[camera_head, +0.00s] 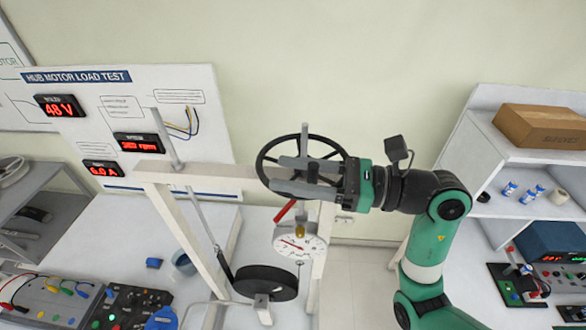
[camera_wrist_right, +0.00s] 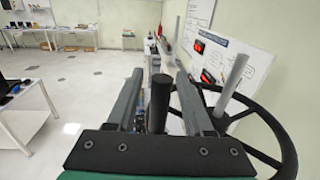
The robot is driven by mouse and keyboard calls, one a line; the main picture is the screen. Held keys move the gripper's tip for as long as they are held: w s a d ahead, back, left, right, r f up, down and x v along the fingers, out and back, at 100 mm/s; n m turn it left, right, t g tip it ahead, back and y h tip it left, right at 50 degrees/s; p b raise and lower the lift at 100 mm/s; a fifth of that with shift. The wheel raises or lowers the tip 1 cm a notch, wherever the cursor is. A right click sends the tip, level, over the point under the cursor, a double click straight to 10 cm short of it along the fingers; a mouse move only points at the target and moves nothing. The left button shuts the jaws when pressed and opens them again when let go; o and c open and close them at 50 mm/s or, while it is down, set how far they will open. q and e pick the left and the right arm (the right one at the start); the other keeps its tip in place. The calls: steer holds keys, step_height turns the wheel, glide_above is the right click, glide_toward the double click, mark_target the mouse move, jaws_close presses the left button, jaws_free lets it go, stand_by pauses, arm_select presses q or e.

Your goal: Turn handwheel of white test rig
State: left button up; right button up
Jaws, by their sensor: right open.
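The white test rig (camera_head: 158,195) is a frame standing on a white bench, with a black spoked handwheel (camera_head: 261,161) at its top right. A grey upright rod (camera_head: 304,140) rises at the wheel's middle. My right gripper (camera_head: 277,174) reaches in from the right at the handwheel, its two grey fingers apart and overlapping the wheel in the picture. The right wrist view shows the open fingers (camera_wrist_right: 158,95) with a dark bar between them. The wheel's rim (camera_wrist_right: 286,140) curves on the right there. Contact cannot be told. My left gripper is not in view.
A display board (camera_head: 200,100) stands behind left. A control panel (camera_head: 125,310) lies at lower left. A white shelf (camera_head: 490,133) with a cardboard box (camera_head: 540,126) is at right.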

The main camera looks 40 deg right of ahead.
jaws_close()
stand_by(1.4)
